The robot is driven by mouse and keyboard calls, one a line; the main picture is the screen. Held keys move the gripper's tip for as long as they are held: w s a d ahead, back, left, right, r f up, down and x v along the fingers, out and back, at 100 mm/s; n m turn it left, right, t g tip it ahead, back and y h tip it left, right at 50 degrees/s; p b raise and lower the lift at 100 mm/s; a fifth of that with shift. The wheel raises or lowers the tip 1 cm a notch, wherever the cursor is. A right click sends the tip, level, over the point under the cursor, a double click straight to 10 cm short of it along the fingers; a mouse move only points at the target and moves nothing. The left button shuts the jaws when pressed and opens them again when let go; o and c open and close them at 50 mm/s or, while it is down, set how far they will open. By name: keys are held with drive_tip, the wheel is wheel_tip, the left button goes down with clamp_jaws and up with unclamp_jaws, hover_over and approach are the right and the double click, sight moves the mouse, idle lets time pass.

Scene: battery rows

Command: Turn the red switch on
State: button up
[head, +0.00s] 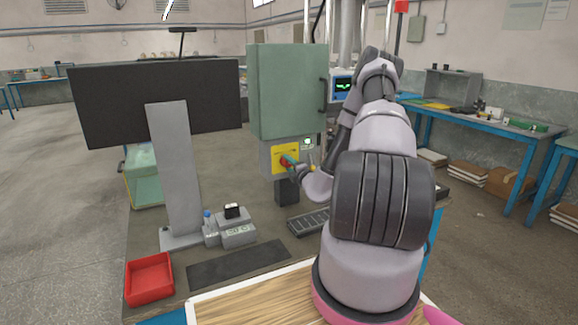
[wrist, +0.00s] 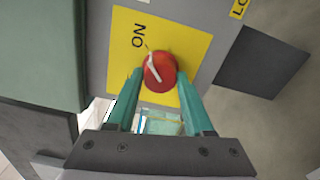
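The red switch (wrist: 160,70) is a round red knob with a white pointer mark on a yellow plate (wrist: 203,47). The word ON stands at the plate's upper left in the wrist view. In the head view the red switch (head: 284,160) is partly covered by my gripper (head: 291,164). In the wrist view my gripper (wrist: 160,76) has its two teal fingers on either side of the knob's lower part. The right finger looks touching or nearly so. Whether they grip the knob cannot be told.
A green cabinet (head: 287,90) stands above the switch box. A monitor (head: 155,100), a red tray (head: 149,279) and a small grey device (head: 237,233) are to the left. A dark keypad (head: 308,221) lies below the box. A blue workbench (head: 480,130) stands at right.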

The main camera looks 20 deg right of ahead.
drive_tip(key=o, duration=0.4)
drive_tip(key=shift+c, duration=0.2)
drive_tip(key=shift+s, duration=0.1)
drive_tip(key=s, duration=1)
drive_tip(key=shift+s+d, duration=0.2)
drive_tip(key=shift+s, duration=0.15)
